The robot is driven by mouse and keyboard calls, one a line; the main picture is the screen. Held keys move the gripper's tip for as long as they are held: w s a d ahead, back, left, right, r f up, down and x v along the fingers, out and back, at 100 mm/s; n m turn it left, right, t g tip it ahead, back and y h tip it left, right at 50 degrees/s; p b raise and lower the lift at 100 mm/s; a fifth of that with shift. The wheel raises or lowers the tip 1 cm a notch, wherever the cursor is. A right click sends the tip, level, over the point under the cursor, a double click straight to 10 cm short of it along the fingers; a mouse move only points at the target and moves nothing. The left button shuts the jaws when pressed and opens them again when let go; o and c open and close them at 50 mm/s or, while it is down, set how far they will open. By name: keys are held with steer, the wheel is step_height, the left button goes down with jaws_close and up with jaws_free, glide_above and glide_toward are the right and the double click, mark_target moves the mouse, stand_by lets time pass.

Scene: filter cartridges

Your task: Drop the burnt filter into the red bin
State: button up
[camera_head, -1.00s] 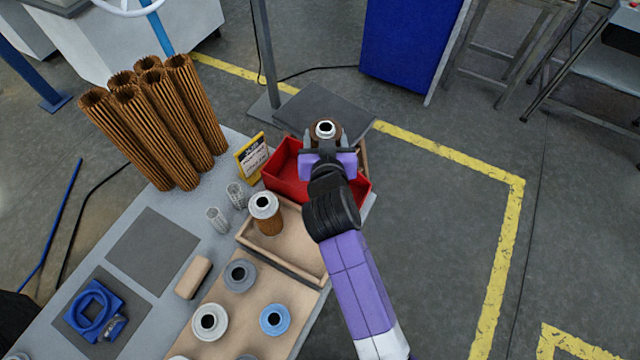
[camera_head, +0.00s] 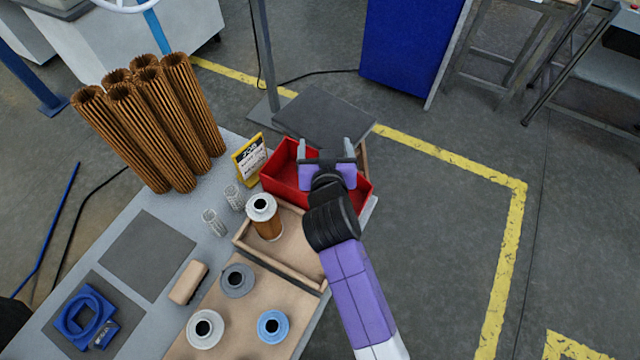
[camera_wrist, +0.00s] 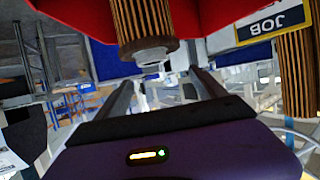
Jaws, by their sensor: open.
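The red bin (camera_head: 279,164) stands at the far end of the table, with my gripper (camera_head: 325,147) over it. My gripper is open and empty, and its two fingers stand apart in the wrist view (camera_wrist: 163,95). A brown pleated filter (camera_wrist: 146,22) with a pale end cap shows in the wrist view just beyond the fingers, against the red walls of the bin (camera_wrist: 85,12). It is apart from the fingers; whether it has settled I cannot tell. In the head view this filter is hidden behind my gripper and the bin.
A wooden tray (camera_head: 284,258) in front of the bin holds another filter (camera_head: 265,217), white-capped and brown. A yellow job sign (camera_head: 250,158) stands left of the bin. Tall brown pleated cartridges (camera_head: 150,120) stand at the back left. Several capped filters sit nearer.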

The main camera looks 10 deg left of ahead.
steer(key=shift+s, duration=0.1)
steer(key=b+v, duration=0.1)
steer(key=v, duration=0.6)
steer(key=shift+s+r, duration=0.2)
steer(key=shift+s, duration=0.1)
